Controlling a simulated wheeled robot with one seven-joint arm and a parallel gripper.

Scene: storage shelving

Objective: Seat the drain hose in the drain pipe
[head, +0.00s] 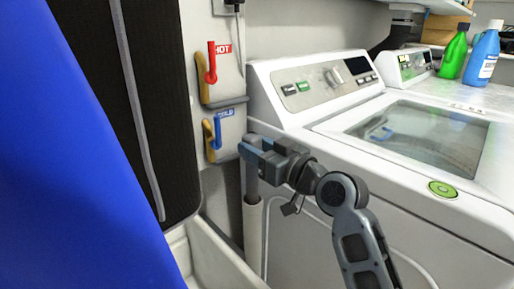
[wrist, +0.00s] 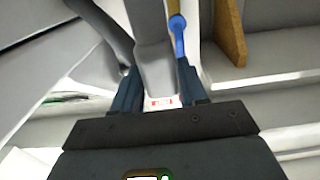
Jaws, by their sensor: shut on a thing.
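The grey drain hose (head: 251,183) hangs upright below my gripper, beside the left washer's front corner. My gripper (head: 254,151) is shut on the hose near its upper visible part. In the wrist view the hose (wrist: 155,60) runs between the two fingers of my gripper (wrist: 157,90). The white drain pipe (head: 253,235) stands upright directly below. The hose's lower visible part meets the pipe's top rim in the head view. I cannot tell how deep the hose's end sits inside, as its tip is hidden.
The left washer (head: 300,120) stands close right of the pipe. Red hot (head: 211,62) and blue cold (head: 217,130) valve handles are on the wall above. A white sink edge (head: 205,255) and a hanging blue cloth (head: 70,170) are at left.

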